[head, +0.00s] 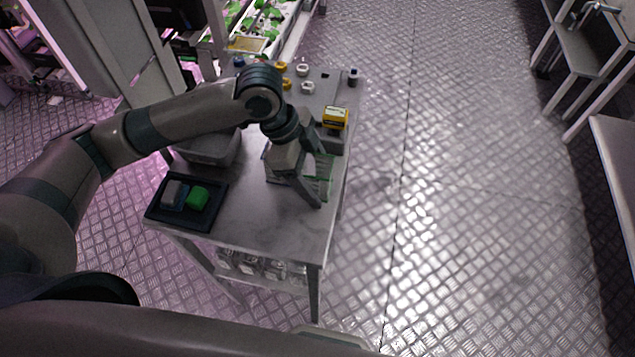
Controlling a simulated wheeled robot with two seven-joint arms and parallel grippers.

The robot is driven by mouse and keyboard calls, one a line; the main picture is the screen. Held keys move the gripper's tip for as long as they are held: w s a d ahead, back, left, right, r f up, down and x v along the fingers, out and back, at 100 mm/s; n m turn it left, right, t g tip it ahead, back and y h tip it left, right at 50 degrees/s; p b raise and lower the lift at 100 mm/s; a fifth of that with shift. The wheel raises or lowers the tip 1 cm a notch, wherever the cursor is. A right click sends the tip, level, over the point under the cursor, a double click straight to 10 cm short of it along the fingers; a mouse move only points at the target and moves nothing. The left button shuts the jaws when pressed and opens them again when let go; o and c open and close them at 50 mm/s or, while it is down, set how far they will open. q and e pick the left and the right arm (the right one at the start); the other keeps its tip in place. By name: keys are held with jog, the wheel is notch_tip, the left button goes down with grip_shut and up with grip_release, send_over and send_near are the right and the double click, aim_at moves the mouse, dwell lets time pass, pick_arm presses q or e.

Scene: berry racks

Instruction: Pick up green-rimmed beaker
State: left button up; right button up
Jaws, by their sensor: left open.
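A clear beaker with green edging (326,188) stands near the right edge of the metal table (255,222). My left gripper (321,178) reaches over the table from the left, with its fingers open at the beaker. The near finger and the gripper body hide much of the beaker, so I cannot tell whether the fingers touch it. My right gripper is not in view.
A black tray (154,212) with a green block (197,197) and a grey-blue item lies at the table's front left. A grey bin (208,150) stands behind it. A yellow box (335,117) and several small containers are farther back. The floor to the right is clear.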

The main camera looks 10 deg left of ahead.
aim_at(318, 166)
pick_arm(q)
jog(key=shift+f, duration=0.1)
jog(key=shift+c, duration=0.6)
jog(key=c, duration=1)
jog(key=shift+r+p, duration=0.75)
jog(key=shift+p, duration=0.15)
notch_tip(318, 166, up, 4)
jog(key=p, duration=0.4)
jog(key=shift+s+d+f, duration=0.15)
jog(key=s+d+r+p, duration=0.5)
jog(key=s+p, duration=0.4)
jog(key=p, duration=0.2)
jog(key=shift+s+d+r, duration=0.3)
jog(key=shift+s+r, duration=0.1)
jog(key=shift+r, duration=0.05)
